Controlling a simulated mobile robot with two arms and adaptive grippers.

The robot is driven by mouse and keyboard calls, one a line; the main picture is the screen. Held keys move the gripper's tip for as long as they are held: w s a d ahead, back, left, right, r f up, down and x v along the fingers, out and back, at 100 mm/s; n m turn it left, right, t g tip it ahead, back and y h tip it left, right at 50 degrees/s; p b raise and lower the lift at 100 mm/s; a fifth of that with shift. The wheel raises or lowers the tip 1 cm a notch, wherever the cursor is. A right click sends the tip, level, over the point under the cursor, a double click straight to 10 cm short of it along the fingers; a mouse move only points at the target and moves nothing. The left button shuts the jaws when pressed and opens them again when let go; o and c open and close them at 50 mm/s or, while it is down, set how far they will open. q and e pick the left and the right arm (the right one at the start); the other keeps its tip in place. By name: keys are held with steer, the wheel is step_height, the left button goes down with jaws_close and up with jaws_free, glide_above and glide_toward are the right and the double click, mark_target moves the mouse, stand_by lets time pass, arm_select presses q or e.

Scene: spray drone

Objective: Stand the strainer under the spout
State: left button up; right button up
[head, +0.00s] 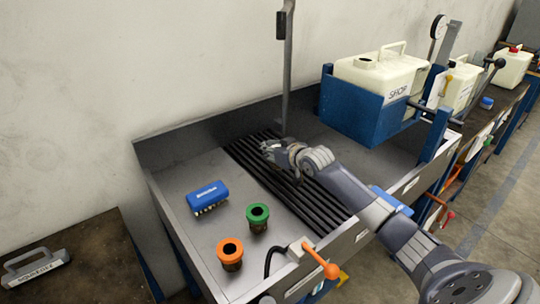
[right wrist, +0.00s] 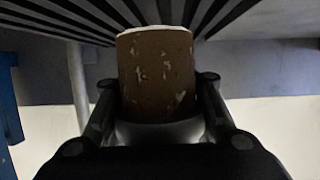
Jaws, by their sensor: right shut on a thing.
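My right gripper (head: 272,148) reaches over the black slatted grate (head: 325,222) of the grey bench, near the upright post. In the right wrist view my right gripper (right wrist: 160,108) is shut on a brown, speckled cylinder with a pale rim, which looks like a strainer (right wrist: 155,70). The gripper mostly hides it in the head view. A green-rimmed strainer (head: 258,216) and an orange-rimmed strainer (head: 230,254) stand upright on the bench's left part. I cannot tell for sure which part is the spout. My left gripper is out of view.
A grey post (head: 288,75) rises behind the grate. A blue brush (head: 207,197) lies on the left part. A blue cradle (head: 365,112) holds a cream jug (head: 383,75) on the right. An orange-handled valve (head: 318,259) sits at the front edge.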

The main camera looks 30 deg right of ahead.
steer(key=shift+f, duration=1.3)
steer(key=shift+f, duration=0.1)
steer(key=o, duration=1.2)
steer(key=shift+r, duration=0.2)
steer(key=v, duration=1.2)
